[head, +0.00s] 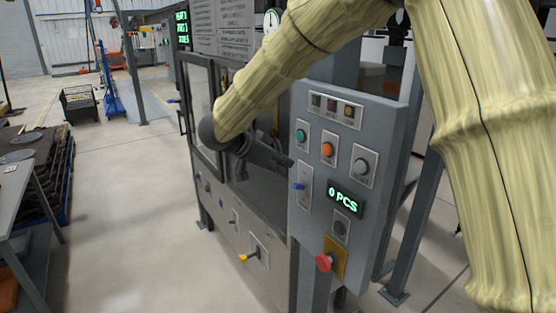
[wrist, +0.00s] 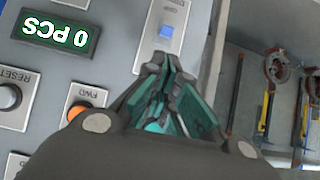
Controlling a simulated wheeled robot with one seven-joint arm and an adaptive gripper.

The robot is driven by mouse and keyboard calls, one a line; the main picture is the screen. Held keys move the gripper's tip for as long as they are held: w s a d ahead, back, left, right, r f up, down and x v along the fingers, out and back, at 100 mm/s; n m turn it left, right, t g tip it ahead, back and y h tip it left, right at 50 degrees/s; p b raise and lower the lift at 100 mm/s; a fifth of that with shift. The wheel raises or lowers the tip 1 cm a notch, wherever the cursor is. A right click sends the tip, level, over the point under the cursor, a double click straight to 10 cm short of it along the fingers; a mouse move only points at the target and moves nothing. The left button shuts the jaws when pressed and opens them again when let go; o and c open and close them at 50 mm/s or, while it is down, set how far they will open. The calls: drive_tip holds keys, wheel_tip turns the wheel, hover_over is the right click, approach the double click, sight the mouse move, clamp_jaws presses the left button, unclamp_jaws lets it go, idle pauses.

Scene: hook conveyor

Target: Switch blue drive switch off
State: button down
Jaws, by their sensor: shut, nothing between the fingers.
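The blue drive switch (head: 298,185) is a small blue lever on a light plate at the left edge of the grey control panel (head: 312,225). It also shows in the wrist view (wrist: 166,33), just beyond my fingertips. My gripper (head: 289,163) is shut and empty, beside the panel's left edge and a little above the switch in the head view. In the wrist view my gripper (wrist: 168,68) points toward the switch, with a small apparent gap. I cannot tell clearly which way the lever is set.
The panel carries an orange button (head: 327,149), a teal button (head: 301,136), a grey button (head: 361,167), a "0 PCS" display (head: 346,202) and a red mushroom button (head: 324,262). A yellow-handled lever (head: 248,256) sits low on the machine.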

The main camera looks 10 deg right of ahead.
sight(299, 186)
drive_tip(key=shift+p+x, duration=0.9)
drive_tip(key=shift+x, duration=2.15)
drive_tip(key=shift+s+f+h, duration=0.1)
drive_tip(key=shift+f+h, duration=0.1)
drive_tip(key=shift+h, duration=0.1)
drive_tip(key=shift+a+b, duration=0.2)
drive_tip(key=shift+b, duration=0.1)
drive_tip(key=shift+h, duration=0.3)
drive_tip(key=shift+d+t, duration=0.1)
drive_tip(key=shift+t, duration=0.2)
